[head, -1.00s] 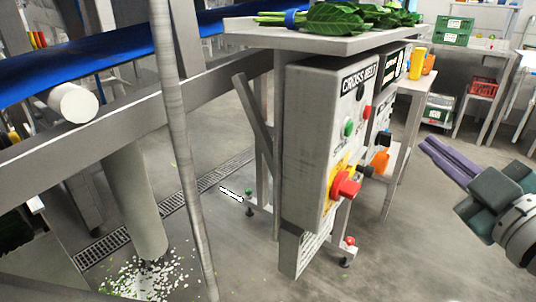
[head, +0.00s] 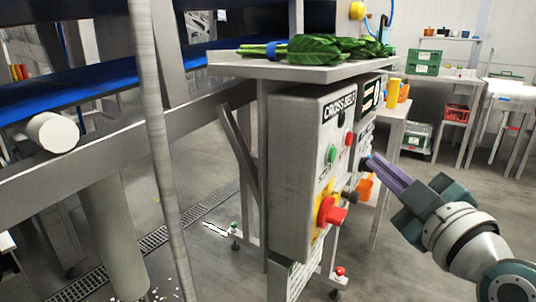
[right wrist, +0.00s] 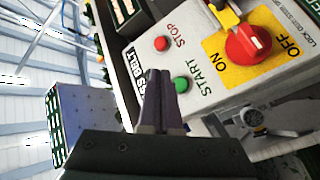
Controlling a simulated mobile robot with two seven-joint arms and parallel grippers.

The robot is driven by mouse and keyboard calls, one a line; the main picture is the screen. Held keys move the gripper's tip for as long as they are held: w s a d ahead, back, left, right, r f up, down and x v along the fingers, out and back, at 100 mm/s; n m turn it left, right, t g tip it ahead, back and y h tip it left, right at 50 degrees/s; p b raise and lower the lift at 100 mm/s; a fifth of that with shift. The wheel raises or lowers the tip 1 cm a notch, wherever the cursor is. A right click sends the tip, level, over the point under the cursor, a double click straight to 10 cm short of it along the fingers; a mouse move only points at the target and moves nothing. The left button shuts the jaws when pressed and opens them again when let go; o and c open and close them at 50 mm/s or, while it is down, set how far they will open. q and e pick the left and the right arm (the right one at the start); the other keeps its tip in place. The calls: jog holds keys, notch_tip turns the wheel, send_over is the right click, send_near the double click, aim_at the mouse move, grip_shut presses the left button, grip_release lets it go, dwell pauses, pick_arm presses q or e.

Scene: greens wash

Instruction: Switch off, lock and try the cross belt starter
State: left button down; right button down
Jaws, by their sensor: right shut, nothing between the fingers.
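The CROSS BELT starter box (head: 290,180) hangs under a steel table. Its face carries a red rotary switch (head: 328,210) on a yellow plate, a green START button (head: 332,155) and a red STOP button (head: 348,138). In the right wrist view, the switch (right wrist: 248,42) has a white mark toward the OFF lettering; START (right wrist: 181,84) and STOP (right wrist: 161,43) also show. My right gripper (head: 370,164) is shut and empty, to the right of the box face. In the wrist view its tips (right wrist: 158,75) appear beside START; contact cannot be told. My left gripper is out of view.
Leafy greens (head: 330,48) lie on the steel tabletop (head: 290,72) above the box. A second control box (head: 369,95) stands behind. A blue belt (head: 80,90) is at left. Floor at right is open.

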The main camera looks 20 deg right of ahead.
aim_at(332, 154)
jog(key=shift+w+a, duration=1.2)
jog(key=shift+w, duration=0.15)
dwell(0.9)
jog(key=shift+w, duration=0.1)
jog(key=shift+w+a, duration=0.2)
jog(key=shift+a, duration=0.05)
jog(key=shift+w+a, duration=0.1)
dwell(0.5)
